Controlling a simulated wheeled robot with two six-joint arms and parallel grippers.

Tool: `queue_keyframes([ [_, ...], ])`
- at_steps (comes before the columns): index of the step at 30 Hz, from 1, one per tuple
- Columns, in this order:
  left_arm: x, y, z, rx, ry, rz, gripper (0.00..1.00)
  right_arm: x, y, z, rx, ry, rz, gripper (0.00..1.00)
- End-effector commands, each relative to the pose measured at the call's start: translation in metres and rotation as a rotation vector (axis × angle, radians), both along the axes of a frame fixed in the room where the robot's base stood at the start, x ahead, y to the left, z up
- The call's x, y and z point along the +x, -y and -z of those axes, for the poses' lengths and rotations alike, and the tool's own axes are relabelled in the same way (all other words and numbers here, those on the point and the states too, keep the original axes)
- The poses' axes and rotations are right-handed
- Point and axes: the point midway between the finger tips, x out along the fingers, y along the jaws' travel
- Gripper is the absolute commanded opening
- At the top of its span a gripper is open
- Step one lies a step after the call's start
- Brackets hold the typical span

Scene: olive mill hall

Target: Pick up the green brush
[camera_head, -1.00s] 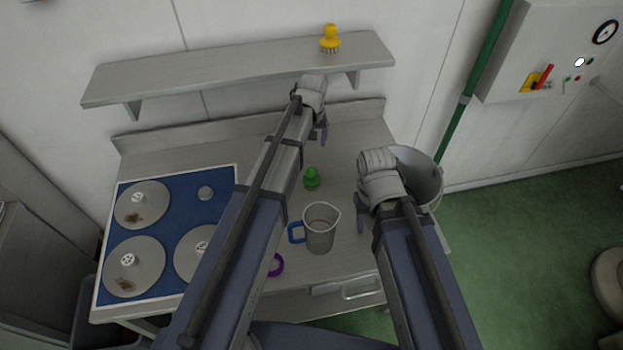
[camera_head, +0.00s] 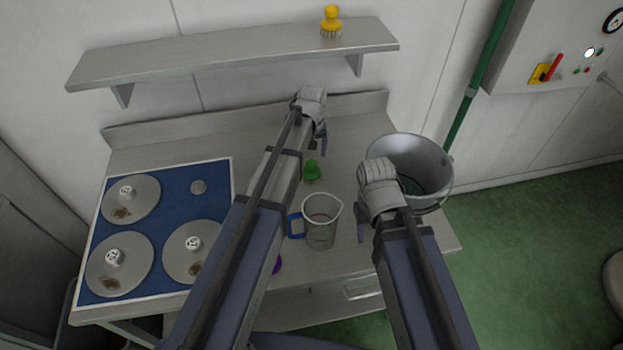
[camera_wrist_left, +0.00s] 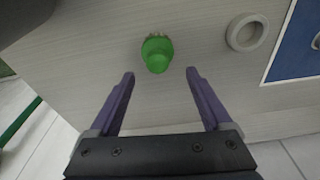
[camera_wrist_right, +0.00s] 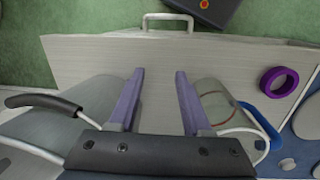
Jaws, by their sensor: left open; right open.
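The green brush (camera_head: 312,171) stands on the grey worktop behind the clear jug. It also shows in the left wrist view (camera_wrist_left: 157,54), just beyond the open fingertips and between their lines. My left gripper (camera_head: 321,138) is open and empty, above the worktop near the brush and apart from it; in its wrist view the jaws (camera_wrist_left: 159,74) show purple fingers. My right gripper (camera_head: 361,222) is open and empty between the jug and the bucket; the right wrist view shows its jaws (camera_wrist_right: 160,74) over the worktop, with nothing between them.
A clear jug with a blue handle (camera_head: 320,232) stands in front of the brush. A metal bucket (camera_head: 434,185) stands at the right. A blue mat (camera_head: 168,183) with several discs lies left. A purple ring (camera_wrist_right: 279,81) lies near the front edge. A yellow brush (camera_head: 331,20) is on the shelf (camera_head: 230,52).

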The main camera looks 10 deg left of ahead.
Motion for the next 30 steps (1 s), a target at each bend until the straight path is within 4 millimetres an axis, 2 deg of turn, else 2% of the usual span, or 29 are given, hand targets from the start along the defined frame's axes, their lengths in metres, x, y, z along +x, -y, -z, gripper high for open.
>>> queue_keyframes([
  [8,0.0,0.0,0.005,0.0,0.0,0.0,0.82,0.0,0.0,0.005,0.0,0.0,-0.001,0.49],
  [17,0.005,-0.001,0.029,0.0,0.0,0.0,0.82,0.0,0.0,0.029,0.0,0.0,0.0,0.49],
  [25,0.007,-0.001,0.033,0.0,0.0,0.0,0.82,0.0,0.0,0.033,0.0,0.0,0.001,0.49],
  [30,0.014,-0.001,0.049,0.0,0.0,0.0,0.82,0.0,0.0,0.049,0.0,0.0,0.001,0.49],
])
